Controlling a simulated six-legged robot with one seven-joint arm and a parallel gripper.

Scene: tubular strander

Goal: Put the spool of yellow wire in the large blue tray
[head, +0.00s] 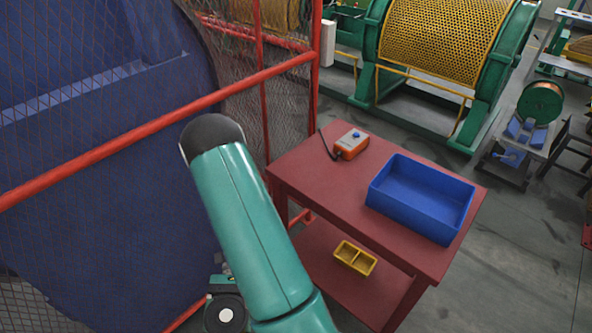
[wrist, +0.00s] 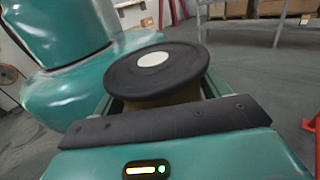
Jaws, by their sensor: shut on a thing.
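The large blue tray (head: 448,229) stands empty on the red table, right of my arm in the head view. My gripper (wrist: 165,112) is shut on a spool (wrist: 157,74) with a black round flange and a pale centre label. A strip of yellow-brown winding shows under the flange, between the jaws. In the head view the spool (head: 226,314) shows at the bottom, left of my arm and well apart from the tray. My gripper (head: 218,284) is partly hidden there by the arm.
An orange control box (head: 351,144) with a blue knob and a cable sits on the red table (head: 310,165), left of the tray. A yellow two-part bin (head: 355,258) lies on the lower shelf. A red-railed mesh guard (head: 150,135) stands at the left.

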